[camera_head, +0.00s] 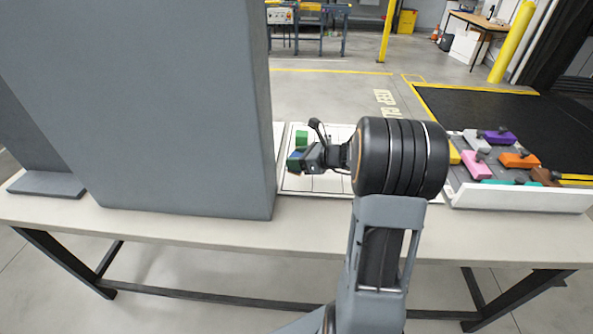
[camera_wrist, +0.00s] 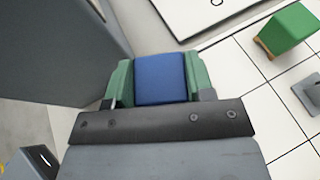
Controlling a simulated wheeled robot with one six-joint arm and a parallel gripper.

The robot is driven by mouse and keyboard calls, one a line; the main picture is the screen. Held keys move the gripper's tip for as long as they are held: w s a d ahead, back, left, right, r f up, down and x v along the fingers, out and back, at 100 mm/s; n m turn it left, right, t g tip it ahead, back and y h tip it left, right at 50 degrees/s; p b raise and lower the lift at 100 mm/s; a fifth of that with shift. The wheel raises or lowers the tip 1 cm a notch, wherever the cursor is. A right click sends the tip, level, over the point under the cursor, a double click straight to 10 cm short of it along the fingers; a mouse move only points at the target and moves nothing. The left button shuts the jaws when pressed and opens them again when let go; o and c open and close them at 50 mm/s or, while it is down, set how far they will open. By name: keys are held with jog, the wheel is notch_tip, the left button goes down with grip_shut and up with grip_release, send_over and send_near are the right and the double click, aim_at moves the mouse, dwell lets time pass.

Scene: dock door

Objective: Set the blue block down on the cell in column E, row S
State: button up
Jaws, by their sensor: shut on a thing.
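The blue block (camera_wrist: 160,78) is held between the green-sided fingers of my gripper (camera_wrist: 159,84), seen in the wrist view. In the head view my gripper (camera_head: 297,161) is over the left part of the white gridded board (camera_head: 331,185), shut on the block, which shows only as a small blue patch. A green block (camera_wrist: 290,27) stands on the board, to the right in the wrist view and just behind my gripper in the head view (camera_head: 302,137). Cell letters for column E and row S cannot be read. My arm hides the board's right part.
A tall grey box (camera_head: 170,110) stands on the table close left of the board. A white-walled tray (camera_head: 520,199) at the right holds several coloured pieces. A small grey object (camera_wrist: 309,92) lies on the board in the wrist view. The table's front strip is clear.

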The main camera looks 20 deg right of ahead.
jog(key=shift+f+b, duration=0.35)
jog(key=shift+f, duration=1.75)
jog(key=shift+f, duration=0.2)
jog(key=o, duration=0.9)
